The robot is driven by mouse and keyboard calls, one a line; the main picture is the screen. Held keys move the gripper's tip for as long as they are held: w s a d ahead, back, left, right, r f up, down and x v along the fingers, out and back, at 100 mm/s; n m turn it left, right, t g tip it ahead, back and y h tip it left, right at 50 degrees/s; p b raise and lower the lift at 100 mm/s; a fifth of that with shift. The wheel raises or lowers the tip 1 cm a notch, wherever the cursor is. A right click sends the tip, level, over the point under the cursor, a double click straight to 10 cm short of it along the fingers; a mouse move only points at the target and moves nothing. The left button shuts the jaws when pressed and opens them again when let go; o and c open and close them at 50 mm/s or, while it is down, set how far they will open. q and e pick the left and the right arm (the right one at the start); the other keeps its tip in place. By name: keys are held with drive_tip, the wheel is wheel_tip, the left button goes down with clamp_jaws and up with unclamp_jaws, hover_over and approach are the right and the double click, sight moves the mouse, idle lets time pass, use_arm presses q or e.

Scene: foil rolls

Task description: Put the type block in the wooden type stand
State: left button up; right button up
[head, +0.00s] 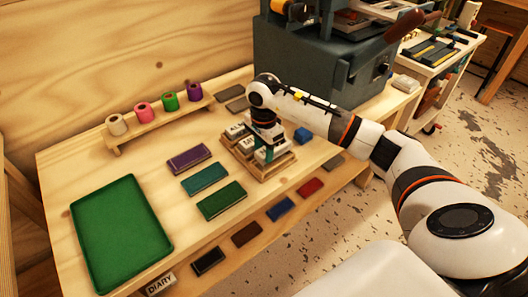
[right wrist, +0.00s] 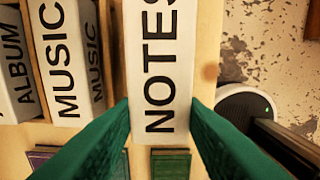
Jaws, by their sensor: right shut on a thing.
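My right gripper (head: 270,153) points down over the right part of the wooden type stand (head: 262,174). It is shut on the white type block marked NOTES (right wrist: 160,60); its green fingers (right wrist: 160,112) press on both sides in the right wrist view. The stand holds white blocks marked MUSIC (right wrist: 62,60) and ALBUM (right wrist: 14,75), left of the held block. NOTES looks nearer to the camera and lines up with the stand's right side. I cannot tell whether its base is seated. My left gripper is not in view.
A DIARY block (head: 160,284) is at the table's front edge. A green tray (head: 120,232) lies at left, coloured slabs (head: 205,178) left of the stand, a blue block (head: 302,135) to its right. A rack of coloured rolls (head: 143,112) and a grey machine (head: 310,65) stand behind.

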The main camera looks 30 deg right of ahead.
drive_tip(key=shift+f, duration=0.65)
drive_tip(key=shift+f+b, duration=0.4)
drive_tip(key=o, duration=1.2)
drive_tip(key=shift+r, duration=0.1)
